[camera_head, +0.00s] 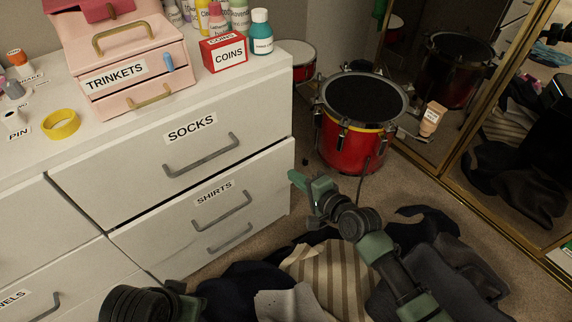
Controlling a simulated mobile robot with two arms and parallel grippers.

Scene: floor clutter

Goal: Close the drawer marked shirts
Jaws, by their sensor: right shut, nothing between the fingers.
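The drawer marked shirts (160,237) is in the white dresser, below the drawer marked socks (150,155). Its front appears to stand out a little, with a dark gap along its top edge. It has a grey bar handle (222,210) under the SHIRTS label. My right gripper (297,179), green and dark, is shut and empty. Its tip is close to the right end of the shirts drawer front; I cannot tell whether they touch. Part of my left arm shows at the bottom left, but its gripper is out of view.
A pink trinkets box (125,75), a red coins box (224,52) and a yellow ring (61,124) stand on the dresser. Dark and striped clothes (330,278) cover the floor beneath my right arm. A red drum (345,140) stands behind it, near a gold-framed mirror (485,120).

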